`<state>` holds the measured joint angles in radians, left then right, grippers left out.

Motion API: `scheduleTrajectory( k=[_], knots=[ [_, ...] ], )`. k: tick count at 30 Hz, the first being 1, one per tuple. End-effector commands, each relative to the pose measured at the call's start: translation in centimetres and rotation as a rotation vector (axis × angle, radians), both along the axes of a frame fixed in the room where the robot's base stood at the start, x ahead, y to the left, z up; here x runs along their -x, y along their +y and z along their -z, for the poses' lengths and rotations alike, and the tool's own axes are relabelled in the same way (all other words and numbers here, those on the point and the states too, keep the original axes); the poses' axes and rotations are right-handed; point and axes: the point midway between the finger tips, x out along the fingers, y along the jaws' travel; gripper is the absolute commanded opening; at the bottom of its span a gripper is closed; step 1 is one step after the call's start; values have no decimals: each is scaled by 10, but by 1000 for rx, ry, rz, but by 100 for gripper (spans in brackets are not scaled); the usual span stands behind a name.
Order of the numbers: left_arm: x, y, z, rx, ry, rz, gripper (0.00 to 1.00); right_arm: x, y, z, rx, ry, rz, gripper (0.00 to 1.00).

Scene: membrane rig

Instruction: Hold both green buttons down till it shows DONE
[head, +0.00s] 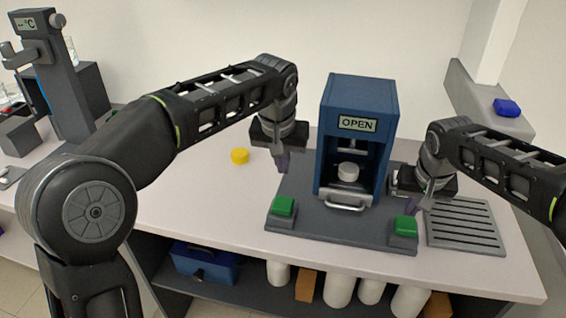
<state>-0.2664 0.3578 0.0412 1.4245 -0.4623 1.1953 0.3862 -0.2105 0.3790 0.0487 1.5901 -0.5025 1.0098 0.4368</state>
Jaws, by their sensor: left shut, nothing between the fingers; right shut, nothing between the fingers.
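The blue rig (360,100) stands on a grey base plate (335,231), and its display (357,124) reads OPEN. A pale round piece (348,171) sits inside its open front, above a silver handle (345,207). One green button (283,205) is at the left front of the plate, the other green button (405,225) at the right front. My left gripper (283,168) is shut and empty, above and behind the left button, apart from it. My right gripper (418,203) is shut and empty, close above the right button; I cannot tell whether it touches.
A yellow cap (240,156) lies on the bench left of the rig. A slotted grey tray (464,226) is at the right. A blue object (507,107) lies on the ledge at the back right. A grey instrument (55,70) stands at the far left.

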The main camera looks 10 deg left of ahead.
Motion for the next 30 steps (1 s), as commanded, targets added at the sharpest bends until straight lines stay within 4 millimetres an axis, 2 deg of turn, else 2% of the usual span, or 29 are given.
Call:
scheduleTrajectory(
  k=[5, 18, 24, 30],
  knots=[
    [0, 0, 11, -1, 3, 0, 0, 0, 0, 0, 0, 0, 0, 0],
    [0, 0, 61, 0, 3, 0, 0, 0, 0, 0, 0, 0, 0, 0],
    [0, 0, 69, 1, 1, 0, 0, 0, 0, 0, 0, 0, 0, 0],
    [0, 0, 69, 1, 1, 0, 0, 0, 0, 0, 0, 0, 0, 0]
  ],
)
